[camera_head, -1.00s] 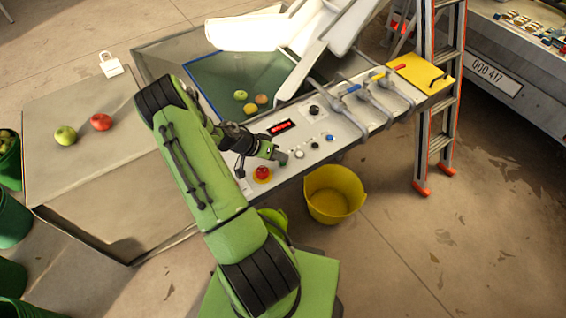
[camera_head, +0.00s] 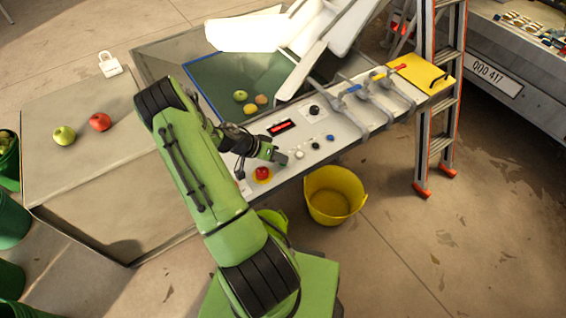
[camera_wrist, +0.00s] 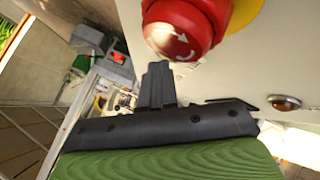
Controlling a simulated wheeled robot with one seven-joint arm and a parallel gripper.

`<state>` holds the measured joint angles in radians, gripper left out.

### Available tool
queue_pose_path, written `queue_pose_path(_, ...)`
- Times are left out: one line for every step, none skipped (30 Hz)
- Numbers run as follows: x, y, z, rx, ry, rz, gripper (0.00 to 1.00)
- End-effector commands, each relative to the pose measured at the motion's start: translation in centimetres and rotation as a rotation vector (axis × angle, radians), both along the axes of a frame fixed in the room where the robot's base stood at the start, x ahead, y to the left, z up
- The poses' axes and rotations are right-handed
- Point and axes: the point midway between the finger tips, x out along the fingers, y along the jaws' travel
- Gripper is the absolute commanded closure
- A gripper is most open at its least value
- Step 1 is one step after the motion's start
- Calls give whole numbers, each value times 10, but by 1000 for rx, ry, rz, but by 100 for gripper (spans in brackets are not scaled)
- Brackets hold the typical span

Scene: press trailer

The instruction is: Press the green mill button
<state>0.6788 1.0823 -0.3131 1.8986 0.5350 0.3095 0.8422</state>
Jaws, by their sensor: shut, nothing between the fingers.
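The sloping control panel (camera_head: 345,128) carries a row of small round buttons in the head view. A white button (camera_head: 299,155), a dark button (camera_head: 315,145) and a blue button (camera_head: 330,138) show along it. I cannot make out a green button; my gripper may hide it. My gripper (camera_head: 281,157) is shut and empty, over the panel between the red emergency stop (camera_head: 262,173) and the white button. In the wrist view my closed fingers (camera_wrist: 158,80) point just below the red emergency stop (camera_wrist: 182,26). Contact with the panel cannot be told.
A red display (camera_head: 281,127) and a black knob (camera_head: 314,110) sit higher on the panel. Pipes (camera_head: 375,98) cross its right part. A yellow bucket (camera_head: 333,196) stands in front, and a ladder (camera_head: 440,100) at right. A metal-rimmed round fitting (camera_wrist: 285,102) shows in the wrist view.

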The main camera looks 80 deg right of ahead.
Motion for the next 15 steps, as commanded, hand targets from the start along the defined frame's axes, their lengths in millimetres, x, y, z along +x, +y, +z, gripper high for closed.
queue_pose_path(0,0,0,1,0,0,100)
queue_pose_path(0,0,0,2,0,0,100)
queue_pose_path(0,0,0,2,0,0,100)
queue_pose_path(0,0,0,2,0,0,100)
queue_pose_path(0,0,0,2,0,0,100)
queue_pose_path(0,0,2,2,0,0,100)
queue_pose_path(0,0,3,2,-1,0,100)
queue_pose_path(0,1,4,2,-1,0,100)
queue_pose_path(0,0,7,2,0,0,100)
queue_pose_path(0,1,9,2,0,0,100)
queue_pose_path(0,1,11,2,0,0,100)
queue_pose_path(0,0,13,2,0,0,100)
queue_pose_path(0,1,15,2,0,0,100)
queue_pose_path(0,0,16,2,-1,-1,100)
queue_pose_path(0,0,16,2,-1,-1,100)
